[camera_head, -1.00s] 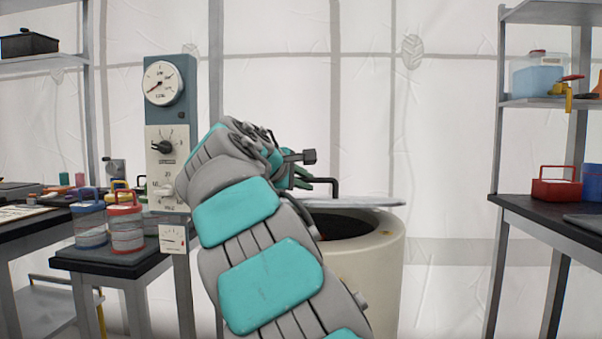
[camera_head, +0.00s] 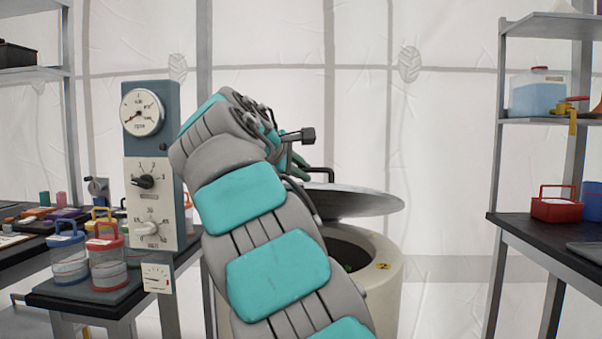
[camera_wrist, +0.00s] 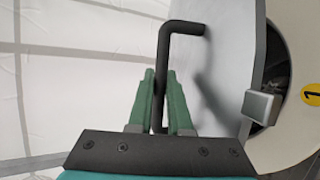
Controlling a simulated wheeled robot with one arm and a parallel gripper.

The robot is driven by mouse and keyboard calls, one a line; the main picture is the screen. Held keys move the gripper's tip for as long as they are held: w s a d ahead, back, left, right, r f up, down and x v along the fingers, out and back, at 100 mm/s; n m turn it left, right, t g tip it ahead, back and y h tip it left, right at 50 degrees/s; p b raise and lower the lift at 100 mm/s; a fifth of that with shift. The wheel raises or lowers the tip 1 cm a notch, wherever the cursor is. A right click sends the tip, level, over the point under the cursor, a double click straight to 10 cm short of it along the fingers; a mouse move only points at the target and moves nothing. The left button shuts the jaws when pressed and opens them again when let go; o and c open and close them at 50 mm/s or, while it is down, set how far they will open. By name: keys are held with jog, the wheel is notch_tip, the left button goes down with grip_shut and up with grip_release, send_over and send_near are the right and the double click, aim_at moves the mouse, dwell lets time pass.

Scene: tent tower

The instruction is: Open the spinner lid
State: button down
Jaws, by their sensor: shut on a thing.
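The spinner (camera_head: 385,292) is a cream drum in the middle of the head view. Its grey lid (camera_head: 362,202) is tilted up, with a gap over the dark opening. A black bent handle (camera_head: 322,172) stands on the lid. In the wrist view my gripper (camera_wrist: 160,85) has its green fingers shut on the handle (camera_wrist: 182,27), one on each side of the bar. The lid (camera_wrist: 222,60) fills the area right of the fingers there. In the head view my arm hides the drum's left side and most of my gripper.
A control column (camera_head: 153,170) with dials stands left of my arm. Lidded jars (camera_head: 107,262) sit on a small stand beside it. A shelf and table with a red box (camera_head: 556,207) are at the right. The space above the lid is clear.

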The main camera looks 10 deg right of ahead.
jog(key=c, duration=1.1)
grip_release()
jog(key=shift+s+d, duration=0.15)
jog(key=shift+d, duration=0.3)
jog(key=shift+o, duration=1.3)
jog(key=shift+a, duration=0.2)
jog(key=shift+a+r, duration=0.1)
jog(key=shift+a, duration=0.05)
jog(key=shift+v, duration=3.7)
